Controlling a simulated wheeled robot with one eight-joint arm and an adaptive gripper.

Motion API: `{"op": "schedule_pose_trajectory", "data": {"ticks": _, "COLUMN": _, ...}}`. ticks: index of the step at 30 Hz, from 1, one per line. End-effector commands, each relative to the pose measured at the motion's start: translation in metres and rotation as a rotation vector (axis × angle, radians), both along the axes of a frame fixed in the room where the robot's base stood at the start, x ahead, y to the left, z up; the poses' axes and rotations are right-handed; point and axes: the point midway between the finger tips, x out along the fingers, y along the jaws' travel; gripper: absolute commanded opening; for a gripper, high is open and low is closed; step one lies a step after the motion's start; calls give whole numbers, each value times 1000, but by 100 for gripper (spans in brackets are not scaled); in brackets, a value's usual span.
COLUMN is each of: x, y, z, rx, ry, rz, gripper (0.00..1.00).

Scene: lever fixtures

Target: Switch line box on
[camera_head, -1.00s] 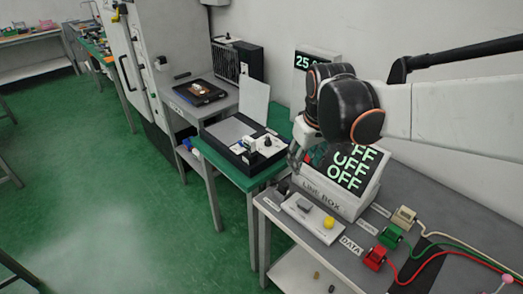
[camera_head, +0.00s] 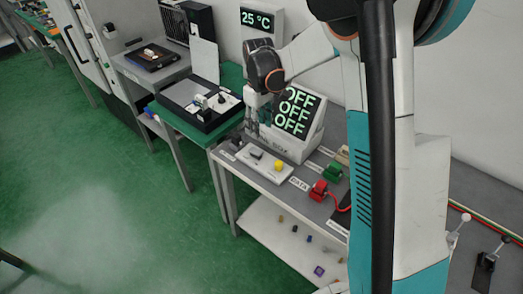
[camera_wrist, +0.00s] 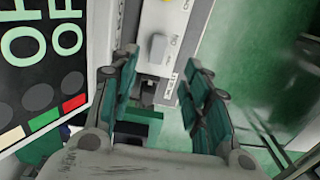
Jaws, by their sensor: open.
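The line box (camera_head: 313,138) is a white box on the grey table, and its tilted black screen (camera_head: 297,112) reads OFF on three lines. In front of it lies a white strip with a grey switch block (camera_head: 256,153) and a round yellow knob (camera_head: 278,165). My gripper (camera_head: 258,122) hangs beside the box's left end, partly hiding its label. In the wrist view my gripper (camera_wrist: 160,62) is open and empty. The grey switch block (camera_wrist: 158,46) shows beyond and between its fingertips, apart from them. The screen (camera_wrist: 45,60) fills the left side there.
Red (camera_head: 319,190) and green (camera_head: 332,171) plugs with cables sit right of the strip. A green table (camera_head: 170,122) with a black tray (camera_head: 200,110) stands left. Small parts lie on the lower shelf. The floor at left is clear.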

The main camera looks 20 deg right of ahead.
Motion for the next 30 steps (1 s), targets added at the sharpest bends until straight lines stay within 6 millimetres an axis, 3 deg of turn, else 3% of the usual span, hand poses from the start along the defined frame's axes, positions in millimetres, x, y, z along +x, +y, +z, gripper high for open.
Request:
{"op": "schedule_pose_trajectory", "data": {"ticks": 18, "x": 0, "y": 0, "z": -111, "rx": 0, "ry": -1, "rz": -1, "gripper": 43}}
{"op": "schedule_pose_trajectory", "data": {"ticks": 24, "x": 0, "y": 0, "z": -128, "rx": 0, "ry": -1, "rz": -1, "gripper": 43}}
{"op": "schedule_pose_trajectory", "data": {"ticks": 30, "x": 0, "y": 0, "z": -131, "rx": 0, "ry": -1, "rz": -1, "gripper": 43}}
